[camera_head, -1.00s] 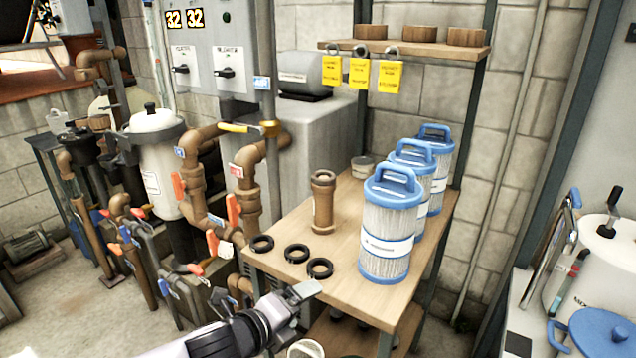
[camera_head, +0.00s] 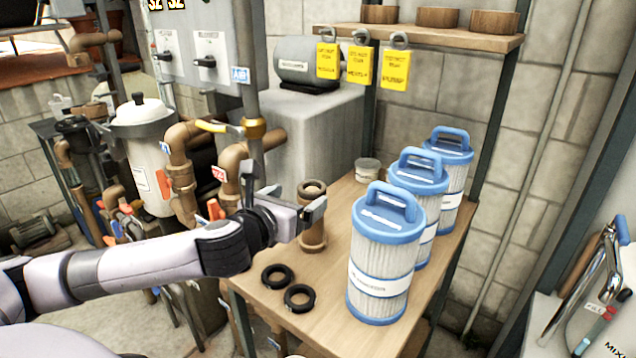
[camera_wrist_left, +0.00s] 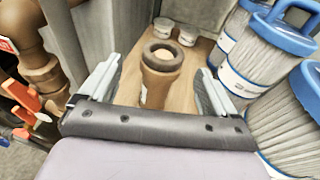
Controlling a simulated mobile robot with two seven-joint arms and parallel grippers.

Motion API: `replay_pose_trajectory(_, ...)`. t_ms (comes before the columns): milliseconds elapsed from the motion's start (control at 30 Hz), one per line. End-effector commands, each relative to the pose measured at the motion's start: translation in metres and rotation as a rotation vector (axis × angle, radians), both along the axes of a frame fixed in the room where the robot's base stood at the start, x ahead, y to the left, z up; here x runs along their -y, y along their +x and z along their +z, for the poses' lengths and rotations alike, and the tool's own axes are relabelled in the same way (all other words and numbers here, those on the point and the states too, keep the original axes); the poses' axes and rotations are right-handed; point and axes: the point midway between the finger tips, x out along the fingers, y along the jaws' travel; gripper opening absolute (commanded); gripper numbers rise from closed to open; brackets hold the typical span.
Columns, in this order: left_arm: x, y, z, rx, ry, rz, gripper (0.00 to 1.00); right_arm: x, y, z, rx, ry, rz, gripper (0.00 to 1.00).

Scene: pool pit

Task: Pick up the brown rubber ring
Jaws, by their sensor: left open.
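A brown pipe piece (camera_head: 313,236) stands upright on the wooden table, with a dark brown ring-like rim (camera_wrist_left: 161,70) at its top. I cannot tell whether this rim is a separate rubber ring. Two black rings (camera_head: 277,276) (camera_head: 299,298) lie flat at the table's front left. My left gripper (camera_head: 298,200) is open at the pipe piece and hides part of it in the head view. In the left wrist view the pipe's top lies between the open fingers (camera_wrist_left: 160,72), with gaps on both sides. My right gripper is out of view.
Several blue-capped filter cartridges (camera_head: 381,270) stand close on the right of the table (camera_head: 335,310). A small tub (camera_head: 367,170) sits behind. Pipes and valves (camera_head: 182,150) crowd the left. A shelf (camera_head: 440,42) with yellow tags hangs above.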

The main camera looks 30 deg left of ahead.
Motion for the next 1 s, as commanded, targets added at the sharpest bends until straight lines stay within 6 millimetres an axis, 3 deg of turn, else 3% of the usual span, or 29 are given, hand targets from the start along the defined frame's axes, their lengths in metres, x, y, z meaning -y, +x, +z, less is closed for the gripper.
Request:
replay_pose_trajectory(600, -0.003, 0.061, -0.004, 0.0, -0.003, 0.0, 0.9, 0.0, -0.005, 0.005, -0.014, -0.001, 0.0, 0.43)
replay_pose_trajectory(933, -0.004, 0.065, -0.005, -0.001, -0.001, -0.002, 0.9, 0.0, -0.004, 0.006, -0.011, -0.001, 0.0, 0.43)
replay_pose_trajectory(967, -0.004, 0.065, -0.005, -0.001, -0.001, -0.002, 0.84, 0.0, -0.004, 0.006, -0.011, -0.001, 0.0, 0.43)
replay_pose_trajectory(1000, -0.004, 0.065, -0.005, -0.001, -0.001, -0.002, 0.71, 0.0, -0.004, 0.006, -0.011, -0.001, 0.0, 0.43)
